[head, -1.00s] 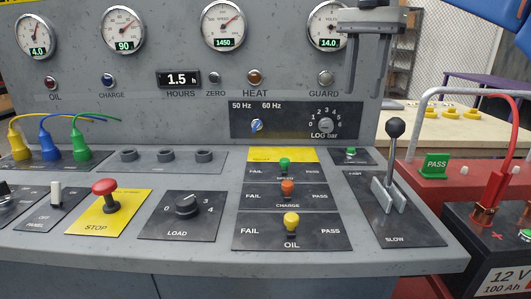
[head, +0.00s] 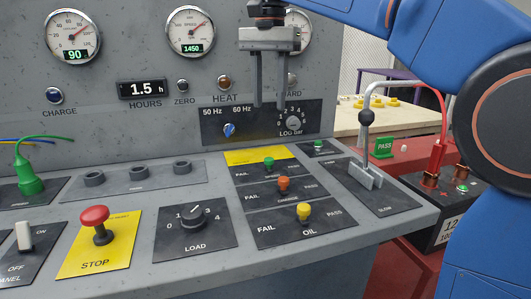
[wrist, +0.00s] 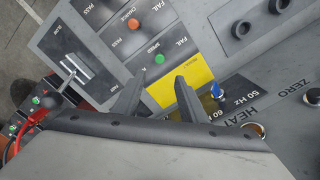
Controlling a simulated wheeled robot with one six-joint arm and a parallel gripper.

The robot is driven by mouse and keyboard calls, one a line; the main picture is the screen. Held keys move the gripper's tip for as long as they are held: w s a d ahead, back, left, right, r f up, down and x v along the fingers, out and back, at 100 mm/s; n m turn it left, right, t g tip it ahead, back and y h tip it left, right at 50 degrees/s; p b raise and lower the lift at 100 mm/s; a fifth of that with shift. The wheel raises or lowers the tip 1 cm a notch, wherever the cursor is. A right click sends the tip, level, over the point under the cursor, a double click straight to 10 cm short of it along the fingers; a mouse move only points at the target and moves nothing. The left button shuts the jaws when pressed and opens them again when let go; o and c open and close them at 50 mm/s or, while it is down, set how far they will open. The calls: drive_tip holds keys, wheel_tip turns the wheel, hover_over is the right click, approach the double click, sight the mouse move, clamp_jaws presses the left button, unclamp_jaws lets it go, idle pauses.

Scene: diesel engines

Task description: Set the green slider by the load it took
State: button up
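The green slider (head: 268,163) is a small green knob in the top row of the black FAIL/PASS panel, below a yellow label strip, about midway along its row. It also shows in the wrist view (wrist: 159,58). My gripper (head: 270,106) points down with its fingers apart and nothing between them. It hangs above and behind the green slider, in front of the HEAT and LOG bar area. In the wrist view the fingers (wrist: 160,80) frame the yellow strip, with the slider just beyond. The LOAD dial (head: 193,218) is a black knob with its pointer toward upper right, near 3.
Below the green slider are an orange slider (head: 283,183) and a yellow OIL slider (head: 304,210), both near mid-row. A lever (head: 367,150) stands to the right. A red STOP button (head: 95,222) is at left. The dial gauge (head: 190,32) reads 1450.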

sight(269, 158)
wheel_tip(269, 158, down, 15)
drive_tip(key=shift+r, duration=0.2)
idle(0.3)
